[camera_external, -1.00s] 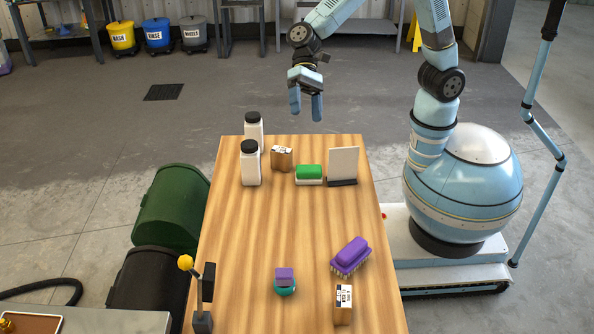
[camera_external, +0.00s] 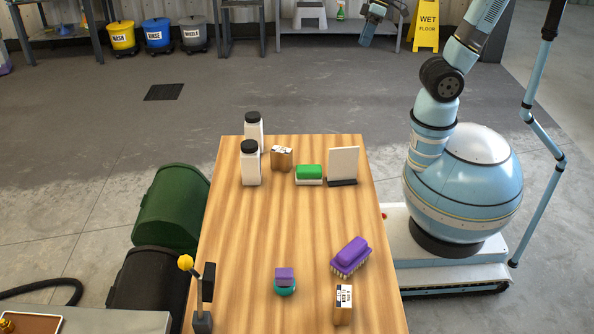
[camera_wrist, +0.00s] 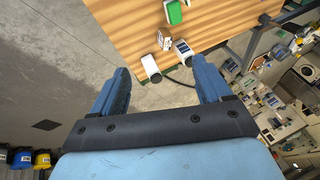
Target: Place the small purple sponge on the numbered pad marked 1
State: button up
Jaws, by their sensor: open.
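A small purple block (camera_external: 284,273), which looks like the small sponge, rests on a round teal thing (camera_external: 286,288) near the front of the wooden table (camera_external: 260,220). I cannot make out a pad marked 1 in either view. My gripper (camera_external: 368,30) is up beyond the table's far end, near the top of the external view, well away from the block. In the wrist view its two blue fingers (camera_wrist: 158,64) are apart with nothing between them. The purple block does not show in the wrist view.
A larger purple brush (camera_external: 350,256) and a brown box (camera_external: 343,304) stand at the front right. At the table's far end are two white bottles (camera_external: 250,165), a small carton (camera_external: 281,159), a green-topped block (camera_external: 309,172) and a white upright panel (camera_external: 343,163). The table's middle is clear.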

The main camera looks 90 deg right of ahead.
jog(key=s+d+n+t+h, duration=0.1)
jog(key=s+d+h, duration=0.2)
jog(key=s+d, duration=0.4)
jog(key=shift+s+d+f+n+t, duration=0.2)
jog(key=shift+s+d+n+t, duration=0.15)
jog(key=shift+d, duration=0.15)
dwell(0.6)
